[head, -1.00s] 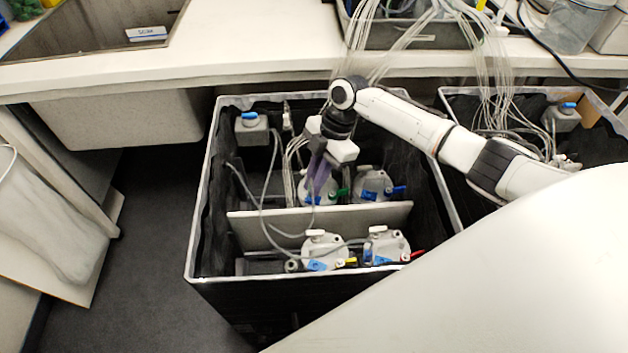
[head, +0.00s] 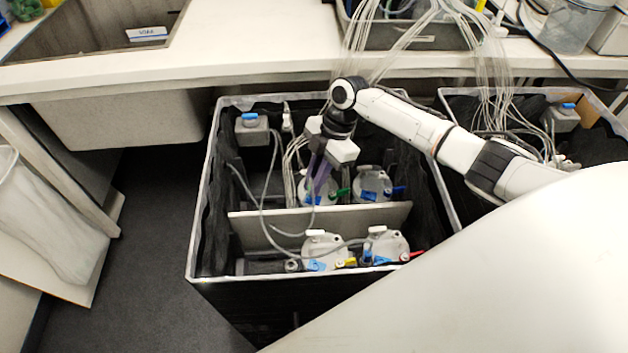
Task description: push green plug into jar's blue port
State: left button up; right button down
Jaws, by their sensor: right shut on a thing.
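My right gripper (head: 318,186) reaches down into the black-lined box over the back left jar (head: 308,199). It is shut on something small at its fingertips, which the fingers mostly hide. A green plug (head: 341,192) shows just right of the fingers, beside that jar's lid. A blue port (head: 313,200) shows on the jar's front, right below the fingertips. I cannot tell whether plug and port touch. My left gripper is not in view.
Another jar (head: 372,184) stands close on the right. Loose grey tubing loops on the left inside the box (head: 188,262). Thin tubes hang from the bench (head: 260,62).

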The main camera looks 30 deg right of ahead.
jog(key=shift+f+b, duration=0.7)
jog(key=shift+f, duration=0.25)
dwell(0.3)
jog(key=c, duration=1.7)
grip_release()
jog(key=shift+r, duration=0.1)
jog(key=shift+c, duration=0.2)
jog(key=shift+w, duration=0.1)
jog(key=v, duration=1)
jog(key=shift+r, duration=0.15)
